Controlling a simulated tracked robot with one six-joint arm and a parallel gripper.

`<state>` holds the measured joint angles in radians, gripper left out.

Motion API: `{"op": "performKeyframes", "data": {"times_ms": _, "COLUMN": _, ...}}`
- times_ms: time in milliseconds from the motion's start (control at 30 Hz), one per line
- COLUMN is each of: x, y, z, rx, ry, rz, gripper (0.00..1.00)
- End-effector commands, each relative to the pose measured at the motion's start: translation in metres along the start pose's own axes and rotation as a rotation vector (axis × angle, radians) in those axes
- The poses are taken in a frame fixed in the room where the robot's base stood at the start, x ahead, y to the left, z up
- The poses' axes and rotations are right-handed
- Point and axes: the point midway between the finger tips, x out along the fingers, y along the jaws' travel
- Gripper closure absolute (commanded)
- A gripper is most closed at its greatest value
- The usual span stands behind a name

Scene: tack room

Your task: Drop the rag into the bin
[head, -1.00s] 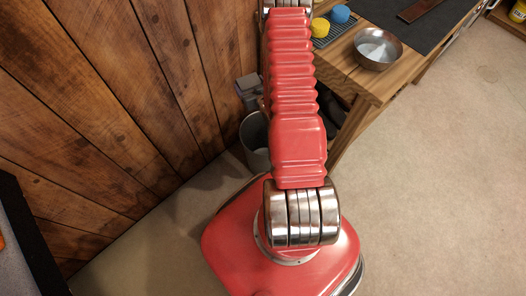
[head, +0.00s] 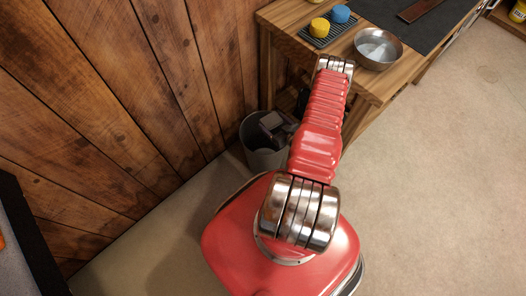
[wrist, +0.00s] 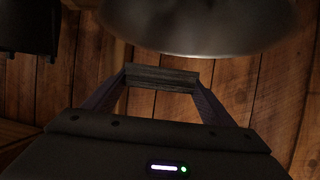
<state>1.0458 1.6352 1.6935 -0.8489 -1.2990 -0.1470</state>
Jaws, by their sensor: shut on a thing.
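The bin (head: 257,158) is a grey round container on the floor against the plank wall, left of the workbench. My gripper (head: 276,124) is at the bin's mouth in the head view, over its right part; its height above the rim is hard to tell. In the wrist view my gripper (wrist: 162,78) is shut on a thin dark strip between the fingertips, which I take to be the rag. It is too dark to make out its cloth or shape. In the head view the rag is hidden by my gripper and arm.
A wooden workbench (head: 378,86) stands right of the bin, close to my arm. It bears a metal bowl (head: 377,49), a yellow round thing (head: 319,27) and a blue one (head: 340,14) on a ribbed mat. The floor (head: 440,190) at right is clear.

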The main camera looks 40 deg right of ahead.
Motion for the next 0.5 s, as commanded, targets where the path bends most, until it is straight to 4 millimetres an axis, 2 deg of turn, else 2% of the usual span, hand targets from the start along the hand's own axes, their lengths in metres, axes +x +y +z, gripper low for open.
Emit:
{"op": "performKeyframes", "data": {"times_ms": 100, "x": 0.004, "y": -0.006, "z": 0.006, "rx": -0.028, "ry": 0.002, "rz": -0.060, "gripper": 0.44}}
{"op": "performKeyframes", "data": {"times_ms": 333, "x": 0.011, "y": -0.016, "z": -0.008, "rx": -0.068, "ry": 0.000, "rz": -0.149, "gripper": 0.44}}
{"op": "performKeyframes", "data": {"times_ms": 500, "x": 0.011, "y": -0.017, "z": -0.011, "rx": -0.069, "ry": -0.001, "rz": -0.155, "gripper": 0.44}}
